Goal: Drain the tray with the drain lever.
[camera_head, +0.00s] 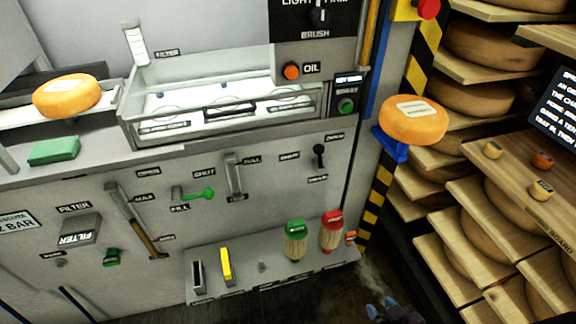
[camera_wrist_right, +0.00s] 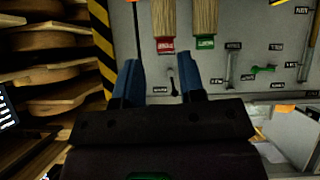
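The filter tray (camera_head: 290,107) is a clear-walled basin with a pale bottom on top of the grey machine. A small black lever (camera_head: 319,155), which looks like the drain lever, is on the front panel below the tray's right end. Its knob points up; the labels around it are too small to read surely. My right gripper (camera_head: 384,309) shows only as blue fingertips at the bottom edge, below and right of the lever. In the wrist view the right gripper (camera_wrist_right: 157,84) is open and empty, with the lever (camera_wrist_right: 172,84) beyond and between its fingers. My left gripper is not in view.
A ledge (camera_head: 345,254) holds a green-topped brush (camera_head: 295,240) and a red-topped brush (camera_head: 332,231) below the lever. An orange cheese (camera_head: 414,120) sits on a blue bracket (camera_head: 390,146) to the right. Cheese shelves (camera_head: 500,234) fill the right side.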

